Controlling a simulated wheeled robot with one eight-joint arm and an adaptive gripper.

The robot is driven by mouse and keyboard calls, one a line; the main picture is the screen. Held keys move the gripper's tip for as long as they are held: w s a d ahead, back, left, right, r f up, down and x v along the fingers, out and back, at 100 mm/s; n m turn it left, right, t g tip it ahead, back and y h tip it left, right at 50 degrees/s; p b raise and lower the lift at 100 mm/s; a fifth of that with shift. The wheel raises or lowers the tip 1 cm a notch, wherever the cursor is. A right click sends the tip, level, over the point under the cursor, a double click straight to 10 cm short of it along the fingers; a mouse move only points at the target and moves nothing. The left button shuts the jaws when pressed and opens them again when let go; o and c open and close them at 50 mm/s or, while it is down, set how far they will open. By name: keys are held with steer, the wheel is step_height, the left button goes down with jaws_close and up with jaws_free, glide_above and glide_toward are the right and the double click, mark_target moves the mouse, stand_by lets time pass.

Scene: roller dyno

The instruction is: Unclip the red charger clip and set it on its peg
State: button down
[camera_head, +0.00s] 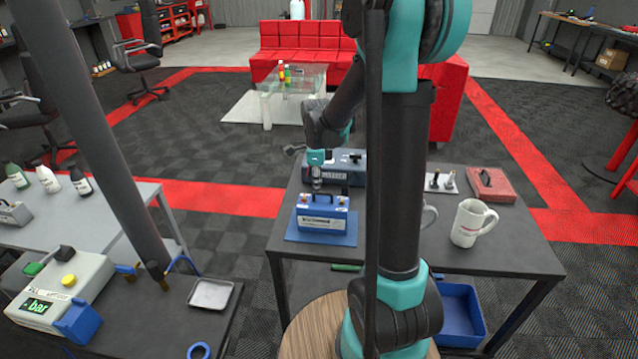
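A blue battery (322,222) with a white label and a dark handle stands on a blue mat (291,232) on the dark table. My gripper (316,184) points down just above the battery's back left top. It is small and partly dark here, so I cannot tell whether its fingers are open or shut. I cannot make out the red charger clip; the battery's left terminal is hidden around my gripper. A white plate with small dark upright pegs (440,183) lies at the table's back right. A dark blue-grey box (347,170) stands behind the battery.
A red case (492,186) and a white mug (472,222) stand on the right side of the table (500,255). Another mug (429,215) is partly behind my arm. A metal tray (211,293) and a gauge box (62,290) are on the left bench.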

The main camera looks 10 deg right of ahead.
stand_by(0.4)
steer(key=c, duration=1.4)
jaws_free()
steer(key=shift+r, duration=0.1)
step_height(320, 180, up, 12)
steer(key=shift+d+f, duration=0.1)
